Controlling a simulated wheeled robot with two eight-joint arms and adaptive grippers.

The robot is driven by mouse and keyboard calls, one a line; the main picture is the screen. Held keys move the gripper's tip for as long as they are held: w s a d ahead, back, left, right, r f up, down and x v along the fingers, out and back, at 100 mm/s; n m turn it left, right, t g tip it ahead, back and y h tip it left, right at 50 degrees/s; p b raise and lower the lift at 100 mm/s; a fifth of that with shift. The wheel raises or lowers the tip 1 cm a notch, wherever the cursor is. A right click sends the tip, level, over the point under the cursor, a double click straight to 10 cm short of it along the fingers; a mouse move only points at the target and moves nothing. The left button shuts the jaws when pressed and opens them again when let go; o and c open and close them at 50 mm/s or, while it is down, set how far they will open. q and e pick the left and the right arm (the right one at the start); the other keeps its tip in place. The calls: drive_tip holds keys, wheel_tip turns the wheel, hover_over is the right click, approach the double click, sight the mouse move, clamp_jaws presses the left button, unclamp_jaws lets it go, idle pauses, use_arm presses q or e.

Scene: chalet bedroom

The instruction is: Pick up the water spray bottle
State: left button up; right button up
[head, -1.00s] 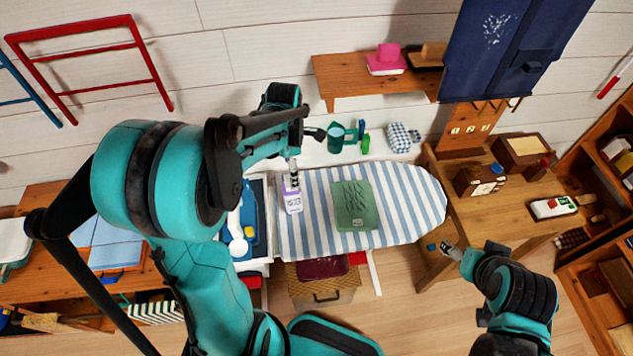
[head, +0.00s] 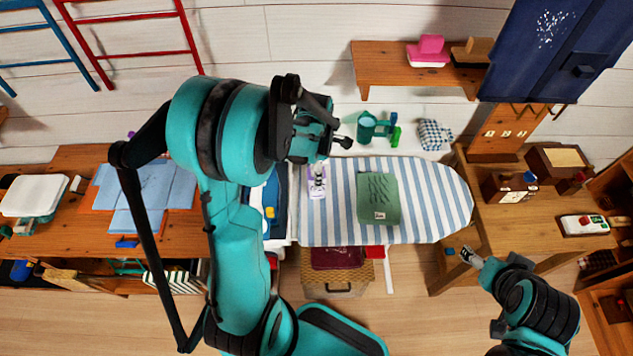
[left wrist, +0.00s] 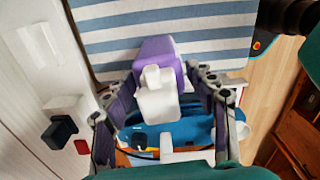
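The water spray bottle (head: 316,191), purple with a white label, is at the left end of the striped ironing board (head: 430,200). In the left wrist view the bottle (left wrist: 165,55) is purple with a white spray head. My left gripper (left wrist: 162,76) is open, with one finger on each side of the bottle and gaps visible beside it. In the head view the left wrist partly covers the bottle's upper end. My right gripper (head: 470,257) is over the floor beside the right-hand table, away from the bottle. Its opening is too small to judge.
A green folded cloth (head: 379,198) lies on the board. A blue iron (left wrist: 190,128) is beside the bottle. A teal cup (head: 367,127) and a checked bundle (head: 434,135) stand behind the board. A wooden shelf (head: 385,62) projects from the wall above.

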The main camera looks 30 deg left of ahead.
use_arm(q)
clamp_jaws()
drive_tip(key=shift+r, duration=0.1)
